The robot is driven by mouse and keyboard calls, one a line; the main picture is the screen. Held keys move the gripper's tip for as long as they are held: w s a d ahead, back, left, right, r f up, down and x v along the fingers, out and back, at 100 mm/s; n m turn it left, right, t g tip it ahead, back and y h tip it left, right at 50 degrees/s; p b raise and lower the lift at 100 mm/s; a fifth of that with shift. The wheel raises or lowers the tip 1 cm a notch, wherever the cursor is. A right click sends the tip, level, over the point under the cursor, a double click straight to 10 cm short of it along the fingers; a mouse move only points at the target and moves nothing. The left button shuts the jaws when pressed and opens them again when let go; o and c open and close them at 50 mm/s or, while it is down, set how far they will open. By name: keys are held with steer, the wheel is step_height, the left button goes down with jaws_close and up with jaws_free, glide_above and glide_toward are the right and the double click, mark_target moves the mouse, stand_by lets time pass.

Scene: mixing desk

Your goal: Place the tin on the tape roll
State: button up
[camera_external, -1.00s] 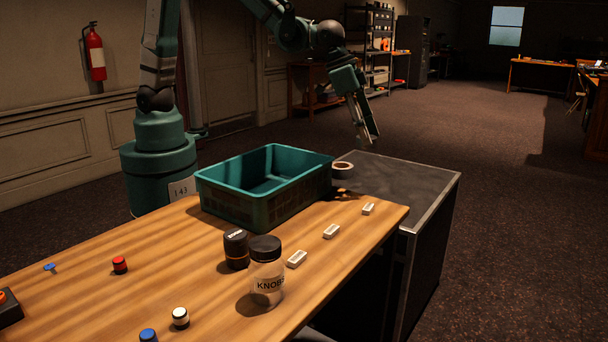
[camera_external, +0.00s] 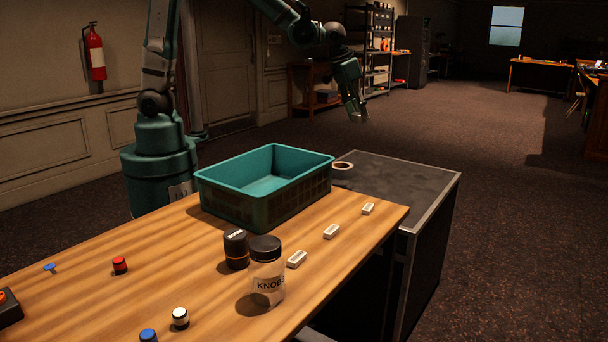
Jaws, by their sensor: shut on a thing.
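The tape roll (camera_external: 342,166) is a brown and pale ring lying just behind the crate's right rear corner, its lower edge partly hidden by the crate. My gripper (camera_external: 359,115) is in the air, above and slightly right of the tape roll in the picture, and clear of it. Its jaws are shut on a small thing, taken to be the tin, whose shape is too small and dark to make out. No separate tin shows clearly on the table.
A teal crate (camera_external: 212,190) stands at the back of the wooden table (camera_external: 345,240). Several small white blocks line the right side. The dark cabinet top (camera_external: 405,182) is largely clear.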

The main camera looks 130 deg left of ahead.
steer(key=s+a+n+g, duration=0.2)
steer(key=s+a+n, duration=0.2)
steer(key=s+a, duration=0.8)
glide_above(344, 165)
steer(key=d, duration=0.1)
step_height(344, 165, down, 14)
steer(key=shift+s+r+y+b, duration=0.15)
steer(key=shift+s+y+b, duration=0.15)
steer(key=shift+s+y, duration=0.1)
steer(key=shift+d, duration=0.1)
steer(key=shift+f+b, duration=0.8)
steer(key=shift+f, duration=2.35)
steer(key=shift+f, duration=0.1)
steer(key=shift+f+b, duration=0.5)
steer(key=shift+f, duration=1.25)
steer(key=shift+f, duration=0.2)
steer(key=o, duration=0.9)
steer(key=shift+r, duration=0.25)
